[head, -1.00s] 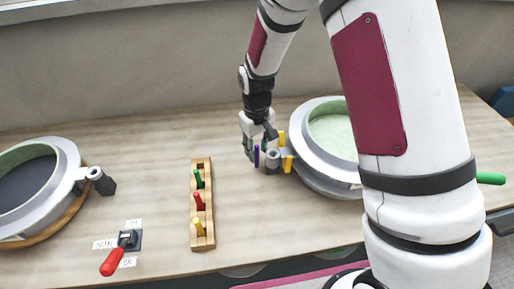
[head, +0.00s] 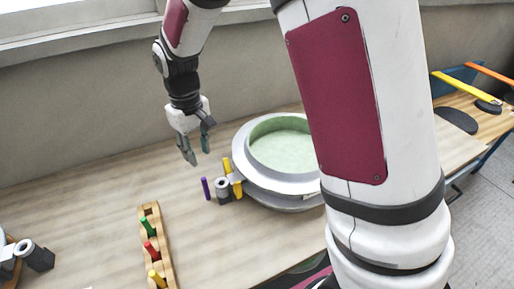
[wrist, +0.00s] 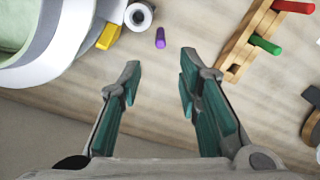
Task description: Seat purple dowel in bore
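The purple dowel (head: 206,188) stands about upright on the table, just left of the grey bore cylinder (head: 222,188) at the side of the right mould (head: 252,183). In the wrist view the dowel (wrist: 160,38) is apart from the bore (wrist: 138,16), with a small gap between them. The bore's round opening shows; I see no dowel in it. My gripper (head: 199,158) is open and empty, above and behind the dowel. In the wrist view the dowel lies beyond the spread fingertips (wrist: 160,66), near the midline between them.
Yellow clamp pieces (head: 232,178) stand between bore and mould. A wooden rack (head: 156,236) with green, red and yellow dowels is at the front left. Another grey bore fitting (head: 36,254) is at the far left. The table left of the purple dowel is clear.

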